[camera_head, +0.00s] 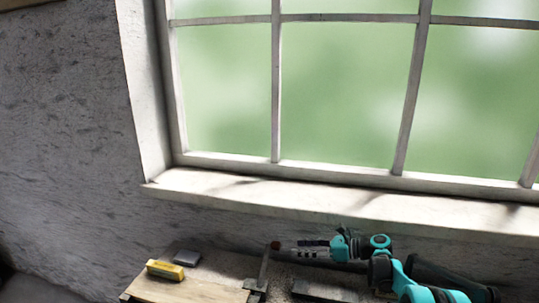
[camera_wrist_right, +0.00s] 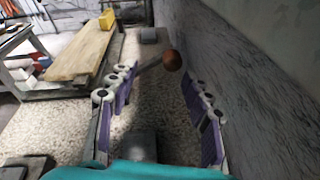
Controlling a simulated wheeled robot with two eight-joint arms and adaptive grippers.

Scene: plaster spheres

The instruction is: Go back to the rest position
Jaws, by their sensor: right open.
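My right gripper (camera_head: 299,248) is low in the head view, just below the window sill, with its teal arm coming in from the lower right. In the right wrist view its two purple-padded fingers (camera_wrist_right: 160,76) are spread apart with nothing held between them. A brown round knob (camera_wrist_right: 172,60) on a grey bar shows beyond the fingertips. The same knob (camera_head: 275,245) is just left of the gripper in the head view. I cannot tell the exact gap. My left gripper is in neither view.
A wooden bench top (camera_head: 190,291) bears a yellow box (camera_head: 165,269); a grey block (camera_head: 187,257) is beside it. The rough wall (camera_wrist_right: 245,70) runs close along the right of the gripper in the wrist view. Speckled floor (camera_wrist_right: 62,120) shows below.

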